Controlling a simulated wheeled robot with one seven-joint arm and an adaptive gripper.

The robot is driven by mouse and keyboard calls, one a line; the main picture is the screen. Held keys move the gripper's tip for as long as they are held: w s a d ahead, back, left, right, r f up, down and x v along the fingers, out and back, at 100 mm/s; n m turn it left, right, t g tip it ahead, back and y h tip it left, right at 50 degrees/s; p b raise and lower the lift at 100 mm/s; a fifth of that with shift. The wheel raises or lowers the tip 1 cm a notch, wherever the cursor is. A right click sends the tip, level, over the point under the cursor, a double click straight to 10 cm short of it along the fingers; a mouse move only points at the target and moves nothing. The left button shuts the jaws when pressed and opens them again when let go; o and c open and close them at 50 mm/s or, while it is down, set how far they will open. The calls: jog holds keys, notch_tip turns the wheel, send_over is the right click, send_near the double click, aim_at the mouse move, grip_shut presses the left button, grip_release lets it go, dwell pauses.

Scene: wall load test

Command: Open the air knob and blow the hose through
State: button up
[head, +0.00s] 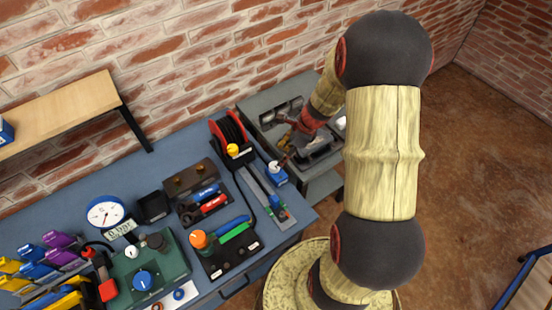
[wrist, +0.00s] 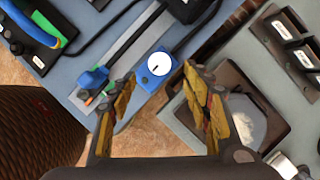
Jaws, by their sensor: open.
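My gripper (head: 283,154) is open and empty, with its arm reaching down over the right end of the bench. In the wrist view, its two fingers (wrist: 158,80) are spread on either side of a blue block with a round white face (wrist: 158,65) bearing a small dark mark. This blue block also shows in the head view (head: 277,173). I cannot tell whether it is the air knob, or whether the fingers touch it.
A grey side table (head: 325,160) with a dark tray stands right of the blue bench (head: 285,233). A green box (head: 150,268) and a dial gauge (head: 105,212) stand further left.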

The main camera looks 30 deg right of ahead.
aim_at(274, 165)
jog(key=b+x, duration=0.2)
jog(key=x, duration=0.6)
jog(key=c, duration=0.3)
jog(key=c, duration=0.7)
jog(key=shift+c, duration=0.8)
